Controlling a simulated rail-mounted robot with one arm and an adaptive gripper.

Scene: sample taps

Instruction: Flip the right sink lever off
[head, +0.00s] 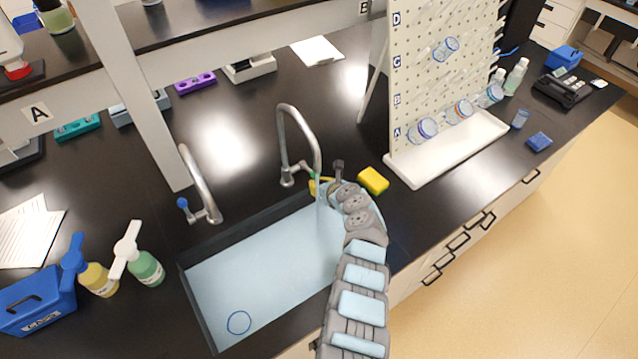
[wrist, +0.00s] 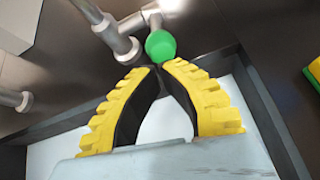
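The right tap (head: 300,140) is a grey gooseneck at the back of the sink (head: 255,270), and a thin pale-blue stream hangs below its spout. Its lever ends in a round green knob (wrist: 161,46), which in the head view is a small green spot (head: 313,175) partly hidden by my gripper. My gripper (wrist: 157,67) has yellow fingers with black inner faces. The fingertips meet with nothing visible between them, just below the knob in the wrist view. I cannot tell whether they touch it. In the head view my gripper (head: 318,187) is beside the tap base.
The left tap (head: 200,185) has a blue-ended lever (head: 183,203). A yellow sponge (head: 373,181) lies right of my gripper. A pegboard drying rack (head: 440,75) stands over a white tray (head: 450,150). Bottles (head: 146,268) and a blue box (head: 35,300) stand left of the sink.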

